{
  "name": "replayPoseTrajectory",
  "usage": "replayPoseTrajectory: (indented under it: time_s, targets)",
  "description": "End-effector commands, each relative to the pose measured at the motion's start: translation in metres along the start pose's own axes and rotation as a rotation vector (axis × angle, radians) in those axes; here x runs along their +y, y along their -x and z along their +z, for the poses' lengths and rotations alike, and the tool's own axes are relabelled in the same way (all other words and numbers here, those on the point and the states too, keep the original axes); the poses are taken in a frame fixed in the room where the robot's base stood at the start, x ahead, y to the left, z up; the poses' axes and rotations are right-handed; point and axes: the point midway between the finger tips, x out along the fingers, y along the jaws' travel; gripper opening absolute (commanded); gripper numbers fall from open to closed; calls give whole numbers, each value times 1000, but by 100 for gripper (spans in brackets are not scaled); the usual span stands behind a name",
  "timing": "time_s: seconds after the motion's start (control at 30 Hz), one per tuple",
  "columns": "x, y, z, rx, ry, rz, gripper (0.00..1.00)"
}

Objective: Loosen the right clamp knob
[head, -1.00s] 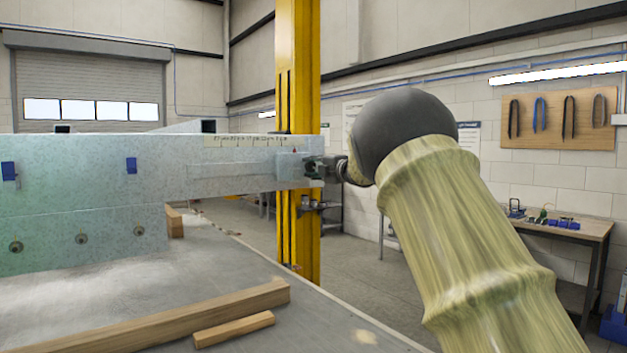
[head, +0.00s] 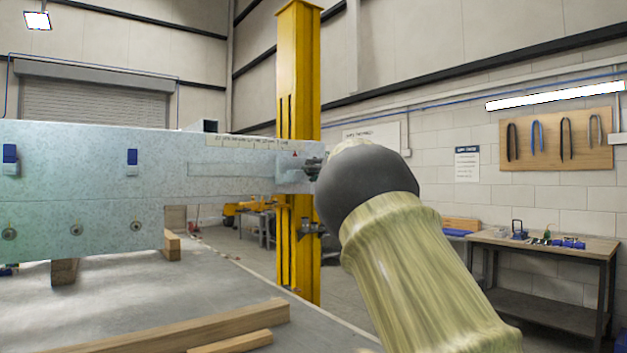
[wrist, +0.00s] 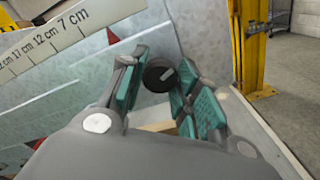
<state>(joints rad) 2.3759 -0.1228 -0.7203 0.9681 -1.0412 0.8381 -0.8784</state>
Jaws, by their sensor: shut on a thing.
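The right clamp knob is a round black knob with a pale mark (wrist: 159,75), seen in the wrist view on the grey metal trailer frame (wrist: 160,30). My gripper (wrist: 160,82) has its teal-padded fingers on either side of the knob and is shut on it. In the head view my gripper (head: 314,168) is at the right end of the trailer frame (head: 90,185), partly hidden by my arm. I cannot make out the knob there.
A scale strip (wrist: 70,35) with centimetre marks runs along the frame. A yellow post (head: 298,80) stands behind the frame's end. Wooden beams (head: 190,330) lie on the grey surface (head: 200,280) in front. A workbench (head: 545,250) with tools stands at the right.

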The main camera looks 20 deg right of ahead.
Motion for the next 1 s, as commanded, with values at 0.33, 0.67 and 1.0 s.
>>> replayPoseTrajectory:
  time_s: [0.33,0.67,1.0]
  targets:
    - [-2,0,-1,0,92,-2,8]
    - [-2,0,0,1,99,-2,8]
    - [-1,0,0,0,99,-1,55]
